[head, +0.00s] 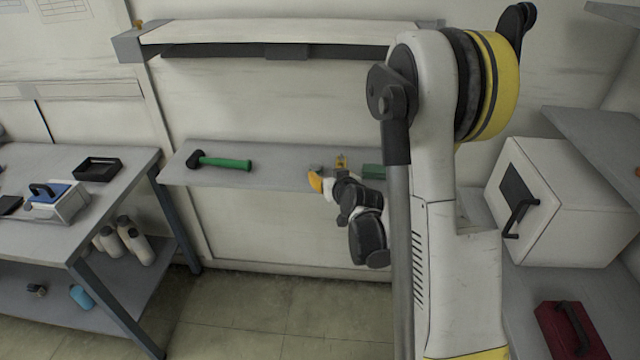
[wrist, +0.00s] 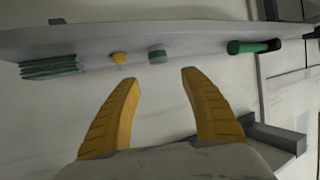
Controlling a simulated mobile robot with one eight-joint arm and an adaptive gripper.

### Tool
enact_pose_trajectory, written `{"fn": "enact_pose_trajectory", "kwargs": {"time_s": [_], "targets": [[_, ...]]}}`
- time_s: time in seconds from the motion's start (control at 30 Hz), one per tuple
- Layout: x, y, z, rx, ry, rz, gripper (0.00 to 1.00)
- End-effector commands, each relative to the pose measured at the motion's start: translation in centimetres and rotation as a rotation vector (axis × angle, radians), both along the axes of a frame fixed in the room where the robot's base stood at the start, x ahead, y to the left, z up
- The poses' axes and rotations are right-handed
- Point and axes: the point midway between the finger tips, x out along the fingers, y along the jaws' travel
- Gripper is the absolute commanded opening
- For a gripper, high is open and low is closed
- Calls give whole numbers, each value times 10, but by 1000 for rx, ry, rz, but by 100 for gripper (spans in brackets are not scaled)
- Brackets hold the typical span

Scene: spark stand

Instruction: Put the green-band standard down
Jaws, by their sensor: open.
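The green-band standard (wrist: 157,54), a small grey piece with a green band, rests on the wall shelf (wrist: 200,36) in the wrist view, which looks upside down. My gripper (wrist: 160,76) is open, with its two yellow fingers spread and nothing between the tips. The standard lies just beyond the tips and looks apart from them. In the head view my gripper (head: 318,181) is at the shelf's front edge, partly hiding the small things there.
A small yellow piece (wrist: 119,58) and a green stack (wrist: 48,66) sit beside the standard. A green-handled hammer (head: 222,161) lies left on the shelf. A workbench (head: 120,205) stands left, a white box (head: 560,215) right. Shelf room shows between hammer and gripper.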

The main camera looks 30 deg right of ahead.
Motion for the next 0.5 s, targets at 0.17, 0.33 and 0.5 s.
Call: {"fn": "enact_pose_trajectory", "kwargs": {"time_s": [0.17,0.33,0.5], "targets": [[-14,38,34,21,65,51,53],[-54,95,76,49,180,118,53],[-117,143,103,64,302,165,53]]}}
